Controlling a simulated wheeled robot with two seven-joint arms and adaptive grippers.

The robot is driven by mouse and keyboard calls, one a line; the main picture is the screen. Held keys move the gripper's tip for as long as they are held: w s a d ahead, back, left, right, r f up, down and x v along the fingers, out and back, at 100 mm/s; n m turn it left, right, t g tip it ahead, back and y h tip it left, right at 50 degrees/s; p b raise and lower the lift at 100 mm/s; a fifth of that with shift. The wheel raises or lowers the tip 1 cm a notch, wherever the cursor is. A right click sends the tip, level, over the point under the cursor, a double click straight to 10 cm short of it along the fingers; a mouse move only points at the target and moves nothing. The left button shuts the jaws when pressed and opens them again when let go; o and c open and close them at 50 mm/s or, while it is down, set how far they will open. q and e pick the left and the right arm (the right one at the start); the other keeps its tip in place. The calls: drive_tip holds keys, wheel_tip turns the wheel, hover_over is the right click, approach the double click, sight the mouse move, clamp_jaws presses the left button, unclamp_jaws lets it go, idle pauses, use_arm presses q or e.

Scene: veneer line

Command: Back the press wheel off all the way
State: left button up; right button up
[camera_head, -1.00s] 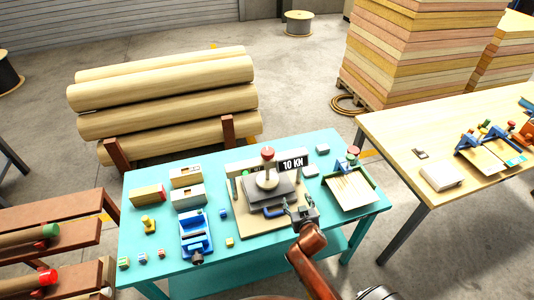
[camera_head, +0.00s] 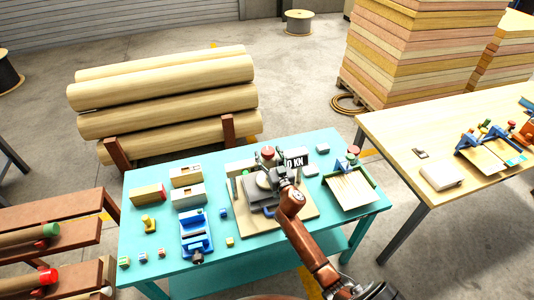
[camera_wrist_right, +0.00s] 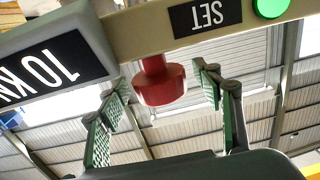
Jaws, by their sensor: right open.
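The press (camera_head: 262,190) stands on a wooden board on the teal table, with a red knob-shaped wheel (camera_head: 267,152) at its top. My right gripper (camera_head: 281,173) is at the press, just right of and in front of this wheel, and hides part of the frame. In the right wrist view the red wheel (camera_wrist_right: 160,82) shows between my two open green-padded fingers (camera_wrist_right: 162,78), with clear gaps on both sides. It sits on a beam marked SET (camera_wrist_right: 198,16), seen upside down. My left gripper is not in view.
A 10 KN sign (camera_wrist_right: 45,68) is close beside my right fingers, and a green button (camera_wrist_right: 270,7) is on the beam. A blue vise (camera_head: 196,236) and small blocks lie left of the press. A veneer tray (camera_head: 352,190) is to its right.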

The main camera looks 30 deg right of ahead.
drive_tip(key=shift+w+d, duration=0.15)
drive_tip(key=shift+w, duration=0.4)
